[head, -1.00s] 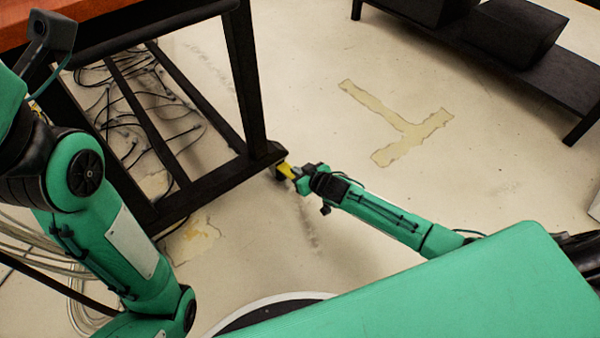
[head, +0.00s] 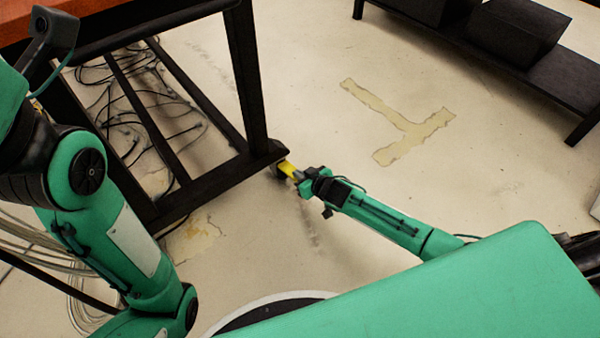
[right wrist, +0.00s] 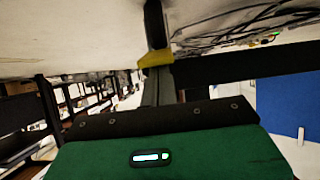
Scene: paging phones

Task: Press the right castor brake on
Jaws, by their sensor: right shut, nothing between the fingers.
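The yellow brake pedal (head: 288,168) of the right castor sits low at the near right corner of the dark table frame (head: 262,155). The dark castor wheel partly shows beside it. My right gripper (head: 299,178) is shut and empty, low over the floor, with its tip close against the pedal's near right end. I cannot tell whether they touch. In the right wrist view the yellow pedal (right wrist: 155,57) is ahead of the dark gripper body, near the picture's middle, and the fingertips are hard to make out. My left gripper is out of view.
Black cables (head: 125,120) lie on the floor under the table frame, and pale cables (head: 40,250) lie at the left. A dark low shelf (head: 540,75) with black boxes stands at the upper right. The floor right of the castor is clear, with a worn patch (head: 405,128).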

